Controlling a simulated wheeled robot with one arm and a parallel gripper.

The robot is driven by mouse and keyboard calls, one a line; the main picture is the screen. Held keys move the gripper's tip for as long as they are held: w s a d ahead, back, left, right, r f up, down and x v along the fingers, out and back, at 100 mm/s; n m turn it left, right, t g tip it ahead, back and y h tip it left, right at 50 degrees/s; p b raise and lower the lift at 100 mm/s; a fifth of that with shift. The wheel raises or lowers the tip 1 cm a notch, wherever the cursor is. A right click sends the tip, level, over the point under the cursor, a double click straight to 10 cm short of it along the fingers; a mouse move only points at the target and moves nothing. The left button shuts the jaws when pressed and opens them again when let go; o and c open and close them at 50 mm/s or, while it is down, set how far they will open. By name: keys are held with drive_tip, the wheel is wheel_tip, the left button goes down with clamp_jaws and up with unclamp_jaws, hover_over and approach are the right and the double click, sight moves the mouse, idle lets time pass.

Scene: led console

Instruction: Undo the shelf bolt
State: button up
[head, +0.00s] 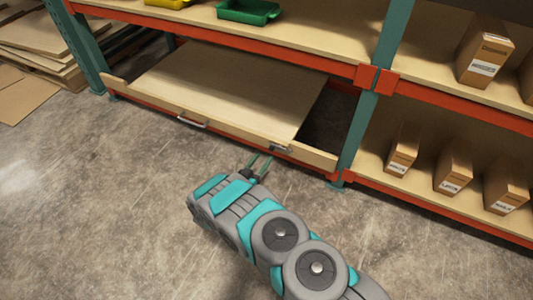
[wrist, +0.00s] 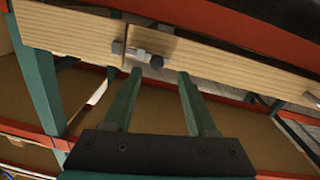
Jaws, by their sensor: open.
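The shelf bolt (wrist: 146,56) is a small metal slide bolt with a dark round knob on the wooden front board of the lower pull-out shelf. It spans a seam in the board, with a dark keeper to the left of the seam in the wrist view. In the head view the bolt (head: 281,148) is a small grey fitting near the board's right part. My gripper (wrist: 157,78) is open and empty, its two green fingers pointing at the board with the knob between and just beyond their tips. My gripper (head: 262,162) also shows just in front of the board in the head view.
The pull-out wooden shelf (head: 225,85) has a metal handle (head: 191,122) on its front. A teal rack post (head: 362,130) stands to the right, with cardboard boxes (head: 453,172) beyond it. A green bin (head: 248,11) sits above. The concrete floor in front is clear.

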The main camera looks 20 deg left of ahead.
drive_tip(key=shift+s+a, duration=0.2)
drive_tip(key=shift+s, duration=1.3)
